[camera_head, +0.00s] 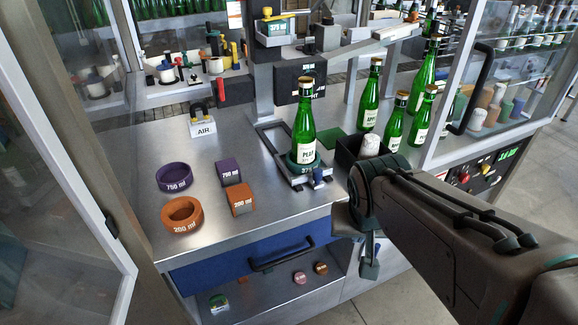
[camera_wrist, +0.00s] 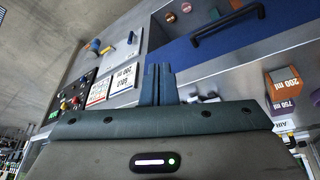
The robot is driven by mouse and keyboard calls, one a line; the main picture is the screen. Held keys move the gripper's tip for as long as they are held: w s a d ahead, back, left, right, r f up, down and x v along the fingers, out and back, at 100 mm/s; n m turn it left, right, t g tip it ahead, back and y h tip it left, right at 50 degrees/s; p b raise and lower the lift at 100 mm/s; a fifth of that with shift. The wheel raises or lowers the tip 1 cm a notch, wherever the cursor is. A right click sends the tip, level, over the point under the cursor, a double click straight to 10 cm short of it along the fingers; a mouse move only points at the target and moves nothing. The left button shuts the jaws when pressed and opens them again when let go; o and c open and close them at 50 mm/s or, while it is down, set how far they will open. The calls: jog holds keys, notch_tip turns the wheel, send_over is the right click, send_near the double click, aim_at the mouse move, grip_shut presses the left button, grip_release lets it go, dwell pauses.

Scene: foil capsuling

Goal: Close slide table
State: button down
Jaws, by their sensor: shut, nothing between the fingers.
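The slide table (camera_head: 317,177) is a small metal plate on rails (camera_head: 268,135) at the front of the steel worktop. It sits at the near end of the rails, close to the worktop's front edge. A green bottle (camera_head: 305,135) stands upright on it in a dark green ring (camera_head: 304,163). A small blue knob (camera_head: 318,175) is at its front. My gripper (camera_head: 370,270) hangs in front of the bench, below and right of the slide table, apart from it. In the wrist view its fingers (camera_wrist: 158,70) are together and empty.
A black box (camera_head: 350,160) and several green bottles (camera_head: 392,130) stand right of the slide table. Purple and orange rings (camera_head: 182,215) and blocks (camera_head: 240,200) are on the left. A blue drawer front (camera_head: 220,262) with black handle (camera_head: 282,258) is below the worktop.

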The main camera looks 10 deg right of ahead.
jog(key=w+d+m+t+h+p, duration=0.1)
jog(key=w+d+m+t+h, duration=0.1)
jog(key=w+d+m, duration=0.3)
jog(key=m+t+y+p, duration=0.2)
jog(key=m+t+y, duration=0.1)
jog(key=m+y, duration=0.35)
send_near(302, 182)
jog(key=shift+m, duration=0.35)
notch_tip(302, 182, down, 4)
jog(key=shift+w+a+f, duration=0.15)
jog(key=shift+a+f, duration=0.05)
jog(key=shift+w+a+r+p, duration=0.1)
jog(key=shift+w+a+p, duration=0.15)
jog(key=shift+w, duration=0.35)
jog(key=shift+w+a+r+p, duration=0.15)
jog(key=shift+w+p, duration=0.05)
jog(key=shift+w, duration=0.45)
jog(key=shift+w+a, duration=0.15)
jog(key=shift+w, duration=0.55)
jog(key=shift+a, duration=0.1)
